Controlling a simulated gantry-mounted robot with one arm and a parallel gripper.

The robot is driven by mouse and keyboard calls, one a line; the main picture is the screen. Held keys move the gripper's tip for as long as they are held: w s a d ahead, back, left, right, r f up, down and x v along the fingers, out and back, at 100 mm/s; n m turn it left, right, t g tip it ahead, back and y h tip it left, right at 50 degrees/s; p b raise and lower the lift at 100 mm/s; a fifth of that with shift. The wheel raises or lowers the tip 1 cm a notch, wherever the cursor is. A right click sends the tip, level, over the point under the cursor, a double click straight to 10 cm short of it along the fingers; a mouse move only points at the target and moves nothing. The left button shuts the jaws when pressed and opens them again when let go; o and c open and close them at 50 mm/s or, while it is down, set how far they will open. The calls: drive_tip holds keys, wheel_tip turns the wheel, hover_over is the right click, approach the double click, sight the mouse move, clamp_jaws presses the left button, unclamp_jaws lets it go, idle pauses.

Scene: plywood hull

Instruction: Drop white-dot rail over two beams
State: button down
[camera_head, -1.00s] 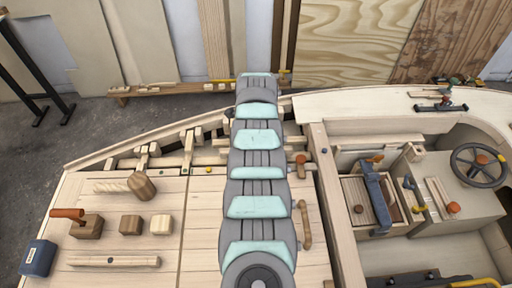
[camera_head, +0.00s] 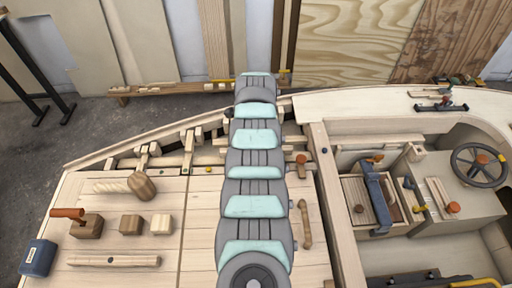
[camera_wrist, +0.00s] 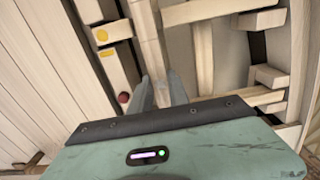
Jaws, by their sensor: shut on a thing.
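My gripper (camera_wrist: 160,92) shows in the wrist view, its two grey fingers close together on a pale wooden strip (camera_wrist: 148,40), which looks like the rail. No white dot shows on it, and its near end is hidden by the fingers and gripper body. Pale wooden beams of the hull frame, one crosswise (camera_wrist: 218,10) and one lengthwise (camera_wrist: 204,55), lie to the right of the fingers. I cannot tell whether the strip touches them. In the head view my arm hides the gripper and the rail.
Left of the fingers are blocks with a yellow dot (camera_wrist: 101,35) and a red dot (camera_wrist: 124,98). On the deck at left lie a mallet (camera_head: 140,186), loose blocks (camera_head: 131,224), a wooden bar (camera_head: 114,261) and a blue box (camera_head: 37,258). A tool tray (camera_head: 348,190) stands at right.

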drive_tip(key=shift+f+b, duration=1)
drive_tip(key=shift+f, duration=0.05)
drive_tip(key=c, duration=1.2)
unclamp_jaws()
drive_tip(key=shift+r, duration=0.1)
drive_tip(key=shift+o, duration=0.2)
wheel_tip(320, 180, up, 10)
drive_tip(key=p, duration=0.4)
drive_tip(key=shift+w+r, duration=0.1)
drive_tip(key=shift+r, duration=0.35)
